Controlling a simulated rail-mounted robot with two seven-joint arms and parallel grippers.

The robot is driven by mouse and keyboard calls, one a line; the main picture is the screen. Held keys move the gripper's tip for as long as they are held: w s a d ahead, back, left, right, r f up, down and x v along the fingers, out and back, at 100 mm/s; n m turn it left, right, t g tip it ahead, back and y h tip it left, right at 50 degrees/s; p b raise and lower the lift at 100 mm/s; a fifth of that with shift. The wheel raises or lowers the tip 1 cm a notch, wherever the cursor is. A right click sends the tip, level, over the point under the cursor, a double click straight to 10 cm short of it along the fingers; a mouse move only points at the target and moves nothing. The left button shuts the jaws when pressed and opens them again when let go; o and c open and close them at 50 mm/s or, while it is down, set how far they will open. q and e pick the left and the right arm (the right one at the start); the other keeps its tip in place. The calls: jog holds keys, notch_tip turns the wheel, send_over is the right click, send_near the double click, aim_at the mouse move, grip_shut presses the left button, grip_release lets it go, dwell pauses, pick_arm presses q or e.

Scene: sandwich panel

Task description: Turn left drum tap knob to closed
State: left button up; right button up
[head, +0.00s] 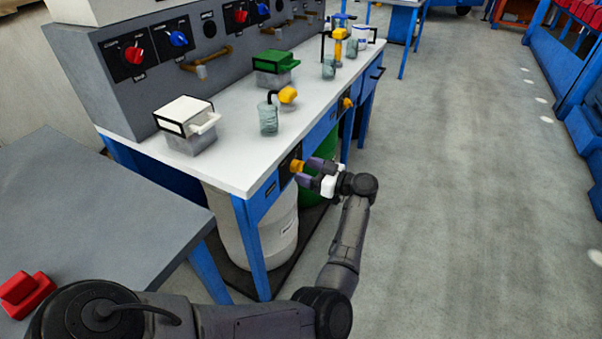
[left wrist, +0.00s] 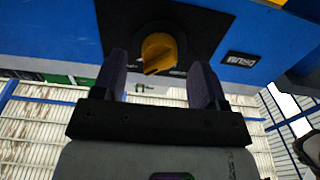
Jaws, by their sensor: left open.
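The left drum tap knob (head: 297,166) is yellow and sits on a dark plate on the blue front rail of the bench. In the left wrist view the knob (left wrist: 160,54) shows between my fingers, with its pointer toward the lower left. My left gripper (head: 313,172) is open in front of it. Its two purple fingers (left wrist: 163,75) stand on either side of the knob with gaps, apart from it. The lettering on the label beside the plate is too small to read. My right gripper is not in view.
A second yellow knob (head: 347,103) sits further along the rail. A white drum (head: 262,235) and a green drum (head: 318,185) stand under the bench. A glass jar (head: 268,118) stands on the white top (head: 235,150). The grey floor at right is clear.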

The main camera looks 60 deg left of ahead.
pick_arm(q)
jog(key=shift+b+x, duration=0.35)
jog(key=shift+x, duration=0.9)
jog(key=shift+c, duration=0.3)
